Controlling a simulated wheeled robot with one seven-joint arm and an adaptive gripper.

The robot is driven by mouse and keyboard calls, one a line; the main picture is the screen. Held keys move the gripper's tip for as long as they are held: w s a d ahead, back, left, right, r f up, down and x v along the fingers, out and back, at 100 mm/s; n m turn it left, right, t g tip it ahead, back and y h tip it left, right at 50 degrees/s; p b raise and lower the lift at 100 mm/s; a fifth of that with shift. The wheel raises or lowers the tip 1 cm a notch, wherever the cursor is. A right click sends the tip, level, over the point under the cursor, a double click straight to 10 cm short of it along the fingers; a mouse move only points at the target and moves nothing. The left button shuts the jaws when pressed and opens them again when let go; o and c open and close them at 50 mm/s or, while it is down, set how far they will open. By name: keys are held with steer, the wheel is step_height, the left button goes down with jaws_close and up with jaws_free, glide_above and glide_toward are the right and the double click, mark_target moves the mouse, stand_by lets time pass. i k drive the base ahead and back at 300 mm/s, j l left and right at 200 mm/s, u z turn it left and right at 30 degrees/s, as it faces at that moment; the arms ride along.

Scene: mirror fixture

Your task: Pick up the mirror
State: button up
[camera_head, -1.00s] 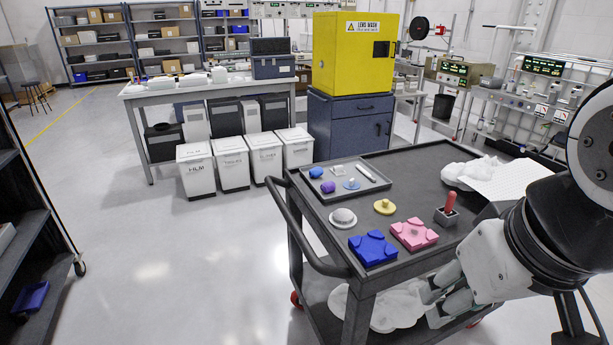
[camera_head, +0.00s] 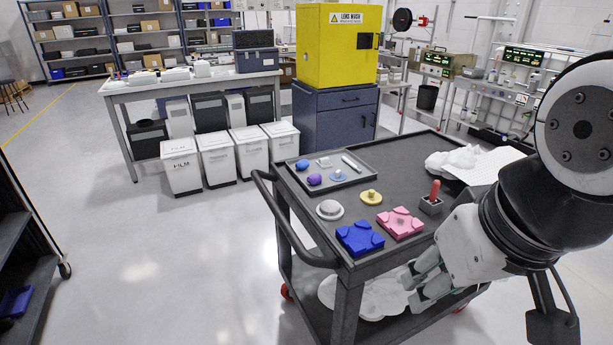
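A round silver-grey disc with a pale rim (camera_head: 329,210) lies on the top of the dark cart (camera_head: 405,165), left of a yellow round piece with a knob (camera_head: 371,197). The disc may be the mirror; I cannot tell for sure. In front of it sit a blue square fixture (camera_head: 360,238) and a pink one (camera_head: 400,223), both with raised corners. My gripper (camera_head: 413,288) is at the cart's front right, pointing left, right of and lower in the picture than the blue fixture. Its fingers are apart, with nothing seen between them.
A grey tray (camera_head: 375,172) at the back left of the cart top holds small blue, purple and white pieces. A small block with a red handle (camera_head: 433,198) stands near my wrist. White crumpled cloth (camera_head: 455,158) lies behind. The cart's push handle (camera_head: 290,235) sticks out left.

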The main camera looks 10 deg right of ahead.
mark_target(331, 208)
steer(key=i+u, duration=0.25)
steer(key=i, duration=0.2)
steer(key=i+l+u, duration=0.25)
steer(key=i, duration=0.15)
steer(key=j, duration=0.1)
